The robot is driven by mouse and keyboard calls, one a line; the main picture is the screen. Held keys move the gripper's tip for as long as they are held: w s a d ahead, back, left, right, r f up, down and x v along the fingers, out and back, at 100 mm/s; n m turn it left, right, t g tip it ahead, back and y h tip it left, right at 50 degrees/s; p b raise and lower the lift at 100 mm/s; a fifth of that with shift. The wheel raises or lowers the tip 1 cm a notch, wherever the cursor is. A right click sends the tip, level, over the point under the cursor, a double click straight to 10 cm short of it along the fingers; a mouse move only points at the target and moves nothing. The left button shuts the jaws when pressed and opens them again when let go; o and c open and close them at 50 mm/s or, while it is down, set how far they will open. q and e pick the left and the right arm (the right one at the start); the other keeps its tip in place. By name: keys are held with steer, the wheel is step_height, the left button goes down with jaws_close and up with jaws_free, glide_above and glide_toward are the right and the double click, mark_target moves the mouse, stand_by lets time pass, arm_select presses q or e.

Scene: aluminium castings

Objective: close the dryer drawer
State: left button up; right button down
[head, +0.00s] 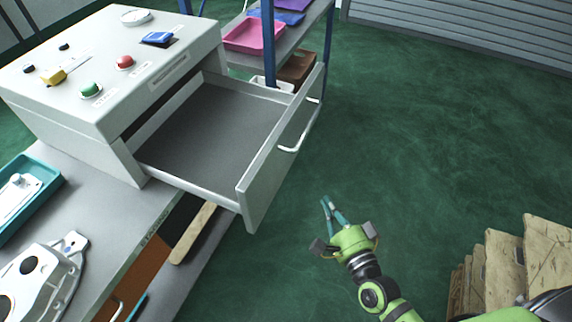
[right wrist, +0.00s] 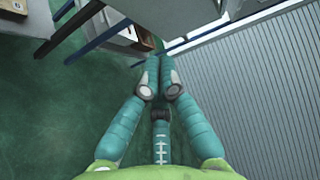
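The dryer (head: 110,60) is a light grey box with buttons on top, standing on a grey bench. Its drawer (head: 205,130) is pulled out toward the right, and its grey inside looks empty. The drawer front (head: 268,165) carries a pale bar handle (head: 298,132). My right gripper (head: 328,204) is in front of the drawer, lower right of the handle and apart from it. In the right wrist view its teal fingers (right wrist: 160,66) are drawn together with nothing between them. My left gripper is not in view.
The bench (head: 110,215) holds a teal tray (head: 48,172) and a white casting (head: 50,275). A blue-post shelf (head: 268,40) with a pink tray (head: 252,36) stands behind the drawer. Cardboard boxes (head: 545,255) are at lower right. Green floor (head: 430,130) is clear before the drawer.

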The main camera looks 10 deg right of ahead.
steer(key=w+a+r+p, duration=0.1)
steer(key=w+a, duration=0.1)
steer(key=w, duration=0.4)
steer(key=w+a+p, duration=0.2)
steer(key=w+a, duration=0.1)
steer(key=w, duration=0.3)
steer(key=shift+w+a+r+m, duration=0.15)
steer(key=shift+a+r+m, duration=0.15)
steer(key=shift+a+r, duration=0.05)
